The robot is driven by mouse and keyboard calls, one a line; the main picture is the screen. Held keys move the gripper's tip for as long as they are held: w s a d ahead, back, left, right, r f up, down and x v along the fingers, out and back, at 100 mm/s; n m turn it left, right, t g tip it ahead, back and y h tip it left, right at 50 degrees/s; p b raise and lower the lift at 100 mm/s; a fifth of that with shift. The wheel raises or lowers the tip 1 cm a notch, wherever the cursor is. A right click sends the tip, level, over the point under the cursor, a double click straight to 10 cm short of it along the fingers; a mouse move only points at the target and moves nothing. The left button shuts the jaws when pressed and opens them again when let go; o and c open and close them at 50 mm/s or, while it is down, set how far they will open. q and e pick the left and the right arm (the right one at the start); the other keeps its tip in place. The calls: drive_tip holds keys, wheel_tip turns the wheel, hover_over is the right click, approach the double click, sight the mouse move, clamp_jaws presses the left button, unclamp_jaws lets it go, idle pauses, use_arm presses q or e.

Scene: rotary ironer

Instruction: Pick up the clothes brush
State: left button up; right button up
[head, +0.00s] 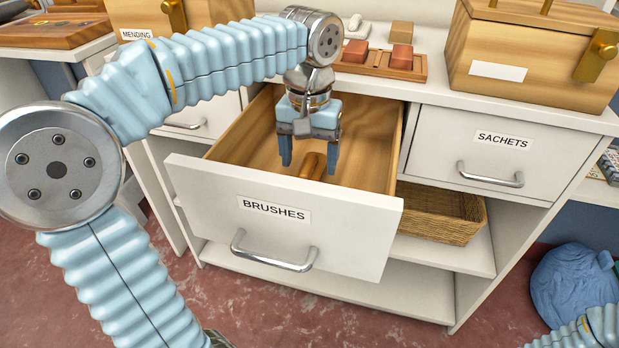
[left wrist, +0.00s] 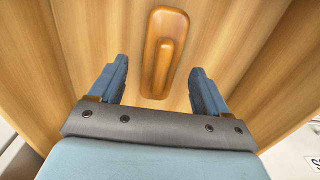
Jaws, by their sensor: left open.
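The clothes brush (head: 313,166) is a brown wooden piece lying in the open drawer labelled BRUSHES (head: 285,222). In the left wrist view the brush (left wrist: 163,52) shows whole, with a raised handle along its back, on the drawer's wooden floor. My left gripper (head: 308,160) points down inside the drawer opening, open and empty. In the left wrist view its two blue fingers (left wrist: 158,85) are spread to either side of the brush's line, and the brush extends ahead of them. In the head view the fingers partly hide the drawer floor. My right gripper is not in view.
The SACHETS drawer (head: 489,158) is shut at the right. A wicker basket (head: 440,215) sits on the shelf below. The countertop holds a wooden box (head: 530,50) and a small tray with blocks (head: 381,62). The drawer walls surround my left gripper closely.

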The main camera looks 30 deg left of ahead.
sight(309, 164)
use_arm(q)
wheel_tip(309, 164, down, 2)
drive_tip(key=shift+f, duration=0.25)
drive_tip(key=c, duration=1.3)
wheel_tip(309, 164, up, 10)
drive_tip(key=shift+r+p, duration=0.1)
drive_tip(key=shift+p, duration=0.85)
drive_tip(key=o, duration=0.5)
drive_tip(key=shift+c, duration=1.1)
